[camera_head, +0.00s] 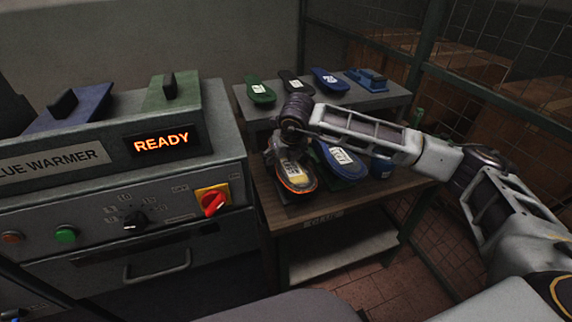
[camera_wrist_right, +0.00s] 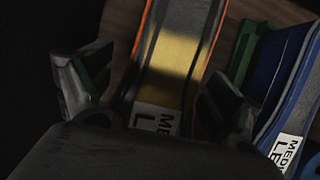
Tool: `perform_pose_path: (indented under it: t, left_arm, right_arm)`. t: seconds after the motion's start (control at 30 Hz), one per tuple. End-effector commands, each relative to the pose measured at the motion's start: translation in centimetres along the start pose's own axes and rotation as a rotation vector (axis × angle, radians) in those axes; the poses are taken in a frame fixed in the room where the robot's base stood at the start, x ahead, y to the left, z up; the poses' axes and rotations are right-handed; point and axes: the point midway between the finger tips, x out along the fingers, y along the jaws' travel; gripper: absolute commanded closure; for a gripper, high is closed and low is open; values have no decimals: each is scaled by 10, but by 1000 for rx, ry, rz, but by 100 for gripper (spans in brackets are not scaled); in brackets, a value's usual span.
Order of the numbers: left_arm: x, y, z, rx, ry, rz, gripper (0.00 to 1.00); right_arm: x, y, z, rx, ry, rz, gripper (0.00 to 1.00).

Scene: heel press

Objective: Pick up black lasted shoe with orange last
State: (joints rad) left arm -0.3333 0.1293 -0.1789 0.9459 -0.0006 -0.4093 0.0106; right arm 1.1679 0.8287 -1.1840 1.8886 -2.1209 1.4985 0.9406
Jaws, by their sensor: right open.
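The dark shoe with an orange rim (camera_head: 298,181) sits on the wooden stand beside the glue warmer. My right gripper (camera_head: 291,150) is over its rear part and hides some of it. In the right wrist view the shoe (camera_wrist_right: 172,60) shows an orange edge, a yellowish middle and a white label. The open fingers of my right gripper (camera_wrist_right: 152,85) lie on either side of it; I cannot tell whether they touch it. My left gripper is not in view.
A blue shoe (camera_head: 338,163) with a white label stands close on the right, also in the right wrist view (camera_wrist_right: 290,95). The glue warmer (camera_head: 160,175) reads READY. Green, black and blue soles lie on the rear shelf (camera_head: 375,99).

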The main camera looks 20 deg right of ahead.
Motion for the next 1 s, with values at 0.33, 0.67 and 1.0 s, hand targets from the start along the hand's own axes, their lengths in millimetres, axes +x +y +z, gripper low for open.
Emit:
perform_pose_path:
  t: [0.33,0.67,1.0]
  left_arm:
    - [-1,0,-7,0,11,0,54]
    - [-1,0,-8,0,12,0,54]
    - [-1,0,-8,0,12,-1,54]
  right_arm:
    - [0,0,0,0,0,0,9]
    - [0,0,0,0,0,0,48]
    - [-2,0,2,0,-4,1,67]
